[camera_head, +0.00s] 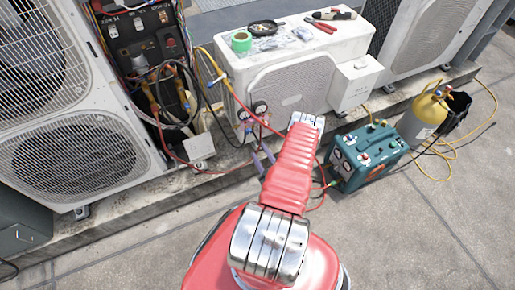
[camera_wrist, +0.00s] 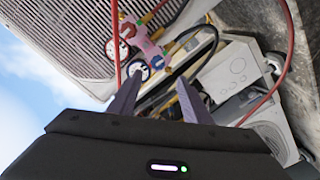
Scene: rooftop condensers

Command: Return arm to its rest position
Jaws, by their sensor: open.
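My red arm reaches forward from the bottom of the head view toward the small white condenser unit (camera_head: 300,85). My gripper (camera_head: 262,158) shows only in part in the head view, left of the arm, as thin purple-grey fingers. In the wrist view my gripper (camera_wrist: 158,97) has its two fingers spread apart, with nothing held between them. A manifold gauge set (camera_wrist: 140,45) with round dials and coloured hoses is beyond the fingertips. The gauge set (camera_head: 252,112) also shows at the condenser's front left corner in the head view.
A large condenser (camera_head: 70,120) is at left. Red hoses (camera_head: 215,171) run near my gripper. Tools and green tape (camera_head: 241,41) lie on the small condenser. Foreground floor is clear.

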